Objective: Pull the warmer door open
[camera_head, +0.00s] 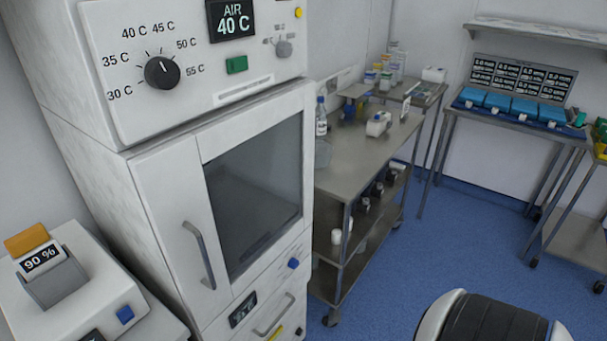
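The white warmer cabinet (85,185) stands at left centre. Its white door (165,200) has a large dark glass window (255,185) and looks shut, flush with the front. A grey vertical bar handle (200,255) is on the door's left side, left of the window. Above the door, the control panel has a black temperature dial (162,72), a display (230,18) reading AIR 40 C and a green button (236,65). Neither of my grippers is in view, and nothing touches the handle.
Below the door is a lower section with another handle (273,315). A white device (75,290) reading 90 % stands at left. A steel trolley (365,160) with bottles stands close on the right. Blue floor (440,240) is open beyond a black-and-white rounded object (495,320).

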